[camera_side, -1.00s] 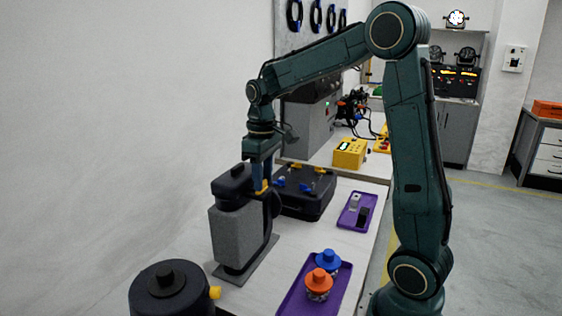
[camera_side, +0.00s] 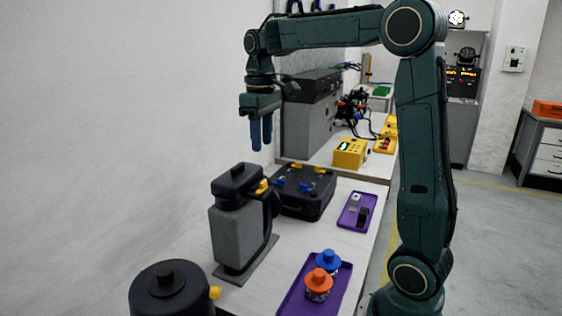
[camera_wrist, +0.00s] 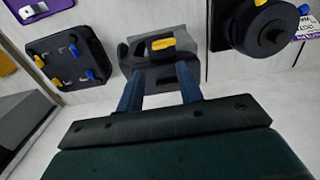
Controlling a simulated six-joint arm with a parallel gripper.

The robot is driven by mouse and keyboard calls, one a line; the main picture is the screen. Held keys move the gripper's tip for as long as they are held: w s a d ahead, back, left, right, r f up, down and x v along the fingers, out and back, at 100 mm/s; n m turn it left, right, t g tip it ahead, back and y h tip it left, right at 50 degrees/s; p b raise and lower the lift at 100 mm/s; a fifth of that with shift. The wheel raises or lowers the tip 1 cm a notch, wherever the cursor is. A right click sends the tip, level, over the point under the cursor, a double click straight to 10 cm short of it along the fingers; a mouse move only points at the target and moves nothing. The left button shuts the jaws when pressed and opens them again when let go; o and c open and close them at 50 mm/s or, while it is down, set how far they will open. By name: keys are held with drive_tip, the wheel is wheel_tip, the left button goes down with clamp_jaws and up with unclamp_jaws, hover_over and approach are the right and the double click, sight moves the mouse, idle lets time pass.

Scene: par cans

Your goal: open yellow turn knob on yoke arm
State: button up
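The grey-and-black can (camera_side: 238,225) stands on a dark base plate on the bench. A yellow turn knob (camera_side: 262,186) sits at its upper right side, by a black round part. In the wrist view the knob (camera_wrist: 162,44) is an elongated yellow bar on the dark top of the can (camera_wrist: 140,52). My gripper (camera_side: 261,146) hangs above the can with its blue fingers pointing down, apart from the knob. In the wrist view the fingers of my gripper (camera_wrist: 158,82) are spread with nothing between them.
A black round can (camera_side: 172,290) with a yellow knob stands in front. Behind is a black case (camera_side: 304,190) with blue and yellow parts. Purple trays (camera_side: 340,296) on the right hold orange- and blue-topped pieces and small blocks. Air around the gripper is clear.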

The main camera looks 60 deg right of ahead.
drive_tip(key=shift+r, duration=1.9)
drive_tip(key=s+a+f+t, duration=0.2)
drive_tip(key=s+a+f, duration=0.2)
drive_tip(key=s, duration=0.5)
drive_tip(key=s+a+f+t, duration=0.3)
drive_tip(key=s+a+f, duration=0.1)
drive_tip(key=s+a, duration=0.5)
drive_tip(key=shift+s+f+t, duration=0.3)
drive_tip(key=shift+s+f, duration=0.05)
drive_tip(key=shift+s, duration=0.05)
